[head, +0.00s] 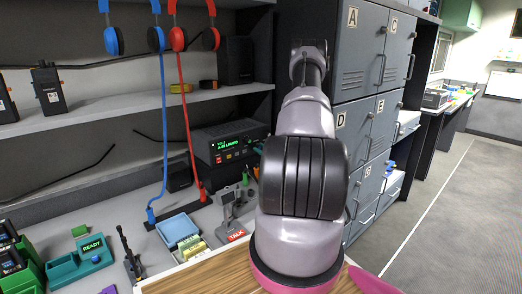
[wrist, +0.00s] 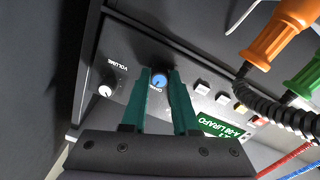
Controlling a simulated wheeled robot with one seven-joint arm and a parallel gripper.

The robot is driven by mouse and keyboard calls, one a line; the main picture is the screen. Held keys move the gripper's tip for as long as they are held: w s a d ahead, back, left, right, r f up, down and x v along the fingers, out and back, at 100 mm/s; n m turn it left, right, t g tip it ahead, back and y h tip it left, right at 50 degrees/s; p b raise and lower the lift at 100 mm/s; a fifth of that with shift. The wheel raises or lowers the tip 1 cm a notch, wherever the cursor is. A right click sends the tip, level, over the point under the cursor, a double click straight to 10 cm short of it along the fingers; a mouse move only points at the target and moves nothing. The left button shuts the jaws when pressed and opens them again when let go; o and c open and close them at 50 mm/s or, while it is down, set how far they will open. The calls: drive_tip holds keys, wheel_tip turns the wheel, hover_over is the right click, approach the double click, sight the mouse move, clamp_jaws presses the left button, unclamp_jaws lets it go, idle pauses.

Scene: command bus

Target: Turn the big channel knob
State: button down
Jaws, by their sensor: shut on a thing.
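The big channel knob (wrist: 158,82), with a blue face, is on the dark front panel of the radio, beside a partly covered label. My gripper (wrist: 160,78) is shut on it, with one green finger on each side. The smaller white volume knob (wrist: 105,91) is to the left in the wrist view, apart from the fingers.
An orange plug (wrist: 280,35) and a green plug (wrist: 305,77) with a coiled cable are close on the right in the wrist view. Several square buttons (wrist: 203,88) line the panel. Grey lockers (head: 362,50) rise beside my arm. A desk microphone (head: 232,208) stands before the radio.

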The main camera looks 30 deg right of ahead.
drive_tip(key=n, duration=1.5)
drive_tip(key=shift+d+n+y, duration=0.1)
drive_tip(key=shift+n+y, duration=0.2)
drive_tip(key=shift+y, duration=0.1)
drive_tip(key=n, duration=0.5)
drive_tip(key=shift+f, duration=0.1)
drive_tip(key=c, duration=0.7)
unclamp_jaws()
drive_tip(key=shift+s, duration=0.1)
